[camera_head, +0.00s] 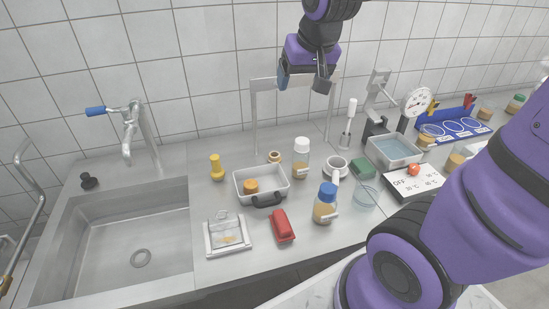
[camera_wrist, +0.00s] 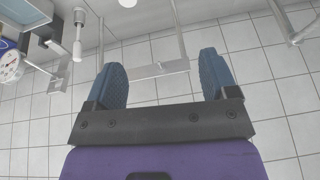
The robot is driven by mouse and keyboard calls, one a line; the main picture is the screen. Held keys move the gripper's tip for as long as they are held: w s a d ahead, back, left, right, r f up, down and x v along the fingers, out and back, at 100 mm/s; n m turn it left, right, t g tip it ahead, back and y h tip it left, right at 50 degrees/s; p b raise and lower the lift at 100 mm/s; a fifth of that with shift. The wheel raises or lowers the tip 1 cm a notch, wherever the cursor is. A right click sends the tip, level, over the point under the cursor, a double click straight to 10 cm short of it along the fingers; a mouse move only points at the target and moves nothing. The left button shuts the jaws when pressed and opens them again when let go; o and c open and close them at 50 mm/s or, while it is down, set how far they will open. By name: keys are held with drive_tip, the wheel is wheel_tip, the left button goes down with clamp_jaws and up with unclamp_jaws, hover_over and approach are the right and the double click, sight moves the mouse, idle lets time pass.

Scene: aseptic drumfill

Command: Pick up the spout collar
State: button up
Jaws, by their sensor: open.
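A small tan ring with a dark centre (camera_head: 275,156), which looks most like the spout collar, lies on the steel counter behind the grey tray. I cannot be sure that it is the collar. My gripper (camera_head: 303,83) is high above the back of the counter, in front of the tiled wall and well above the ring. In the wrist view its two blue fingers (camera_wrist: 162,78) are wide apart with nothing between them. The ring cannot be made out in the wrist view.
A tray (camera_head: 284,191) holding an orange-topped item stands in front of the ring. A yellow fitting (camera_head: 216,167) stands to its left, a white-capped bottle (camera_head: 301,160) to its right. A metal frame (camera_head: 254,115) rises behind. The sink (camera_head: 120,245) is at left.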

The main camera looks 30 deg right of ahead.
drive_tip(key=w+d+f+m, duration=0.2)
drive_tip(key=w+f, duration=0.9)
drive_tip(key=f, duration=0.1)
drive_tip(key=h, duration=0.2)
approach(275, 153)
drive_tip(key=shift+w+d+f+m+g, duration=0.15)
drive_tip(key=shift+w+d+f, duration=0.15)
drive_tip(key=shift+f, duration=0.35)
drive_tip(key=shift+w+d+f+m+g, duration=0.15)
drive_tip(key=shift+d+f, duration=0.1)
drive_tip(key=shift+f, duration=0.4)
drive_tip(key=shift+a+x, duration=0.2)
drive_tip(key=shift+x, duration=0.7)
drive_tip(key=shift+a+x, duration=0.15)
drive_tip(key=shift+x, duration=0.7)
drive_tip(key=shift+a+x, duration=0.2)
drive_tip(key=shift+x, duration=0.7)
drive_tip(key=shift+f, duration=0.1)
drive_tip(key=shift+c, duration=0.4)
drive_tip(key=shift+s, duration=0.1)
drive_tip(key=c, duration=0.9)
